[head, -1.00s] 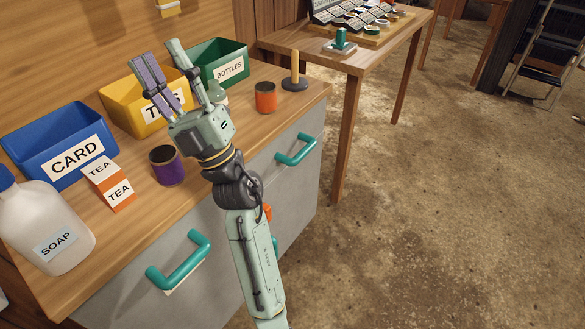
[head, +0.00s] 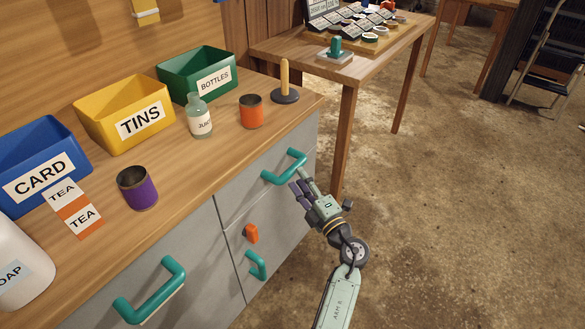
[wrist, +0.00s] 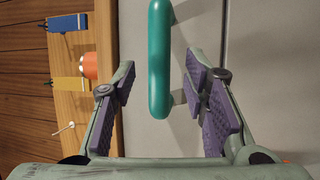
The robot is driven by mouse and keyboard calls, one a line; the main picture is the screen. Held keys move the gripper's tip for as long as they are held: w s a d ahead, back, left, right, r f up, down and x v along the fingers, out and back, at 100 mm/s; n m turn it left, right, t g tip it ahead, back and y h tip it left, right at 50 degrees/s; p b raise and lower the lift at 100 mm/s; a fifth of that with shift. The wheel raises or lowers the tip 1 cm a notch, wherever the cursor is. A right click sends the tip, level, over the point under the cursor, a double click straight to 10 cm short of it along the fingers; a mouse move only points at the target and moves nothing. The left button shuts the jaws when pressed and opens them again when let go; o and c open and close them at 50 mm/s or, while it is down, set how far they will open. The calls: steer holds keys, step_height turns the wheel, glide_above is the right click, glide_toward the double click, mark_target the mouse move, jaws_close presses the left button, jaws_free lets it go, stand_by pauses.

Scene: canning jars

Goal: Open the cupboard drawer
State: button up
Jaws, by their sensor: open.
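The grey cupboard has a drawer front (head: 240,199) at its upper right, flush with the cupboard face, so the drawer is shut. Its teal bar handle (head: 280,172) is also large in the wrist view (wrist: 160,55). In the wrist view the handle's end lies between the two spread fingers (wrist: 160,85), with space on both sides. I cannot tell whether the fingertips reach past the bar.
A third teal handle (head: 150,300) is at left. The worktop holds bins, a purple tin (head: 138,189), an orange tin (head: 251,112) and a bottle (head: 199,120).

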mark_target(293, 170)
steer(key=x, duration=0.5)
jaws_close()
stand_by(0.5)
stand_by(0.4)
